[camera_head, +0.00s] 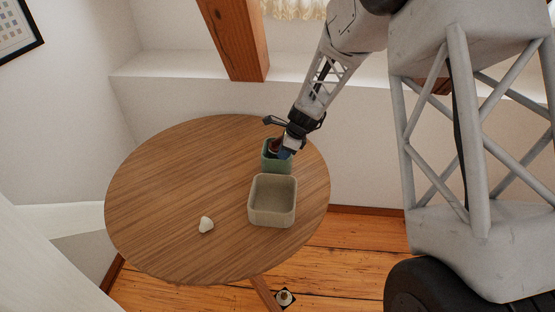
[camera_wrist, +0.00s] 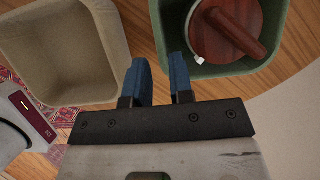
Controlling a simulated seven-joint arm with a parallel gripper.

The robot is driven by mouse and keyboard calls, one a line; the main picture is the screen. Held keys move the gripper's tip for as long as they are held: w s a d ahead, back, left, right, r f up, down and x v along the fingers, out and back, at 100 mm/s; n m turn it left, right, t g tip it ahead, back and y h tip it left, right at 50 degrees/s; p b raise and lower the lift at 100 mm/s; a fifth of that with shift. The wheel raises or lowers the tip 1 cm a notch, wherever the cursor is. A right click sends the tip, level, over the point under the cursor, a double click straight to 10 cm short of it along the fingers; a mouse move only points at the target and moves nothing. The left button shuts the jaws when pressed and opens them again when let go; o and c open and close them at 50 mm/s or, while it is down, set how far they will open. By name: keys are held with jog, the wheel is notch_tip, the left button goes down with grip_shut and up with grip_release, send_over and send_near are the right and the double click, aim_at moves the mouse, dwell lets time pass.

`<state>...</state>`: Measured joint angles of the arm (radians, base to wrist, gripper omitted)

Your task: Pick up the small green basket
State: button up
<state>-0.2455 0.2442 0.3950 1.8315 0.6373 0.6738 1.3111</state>
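The small green basket (camera_head: 277,168) stands upright on the round wooden table, near its right edge. In the wrist view the green basket (camera_wrist: 157,18) is at the upper right, with a dark red-brown wooden item (camera_wrist: 228,30) inside. My gripper (camera_head: 285,151) is over the basket in the head view and hides part of its opening. In the wrist view my gripper (camera_wrist: 159,68) has its two blue fingers apart with nothing gripped. The right finger overlaps the basket's near left corner; I cannot tell whether it touches or is above the rim.
A larger beige bin (camera_head: 272,221) stands close beside the green basket on the table (camera_head: 160,190); it also shows in the wrist view (camera_wrist: 117,45). A small whitish object (camera_head: 206,224) lies at the table's front. The table's left side is clear.

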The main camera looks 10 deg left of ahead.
aim_at(279, 160)
jog(key=shift+f, duration=0.15)
jog(key=shift+x, duration=2.45)
grip_shut()
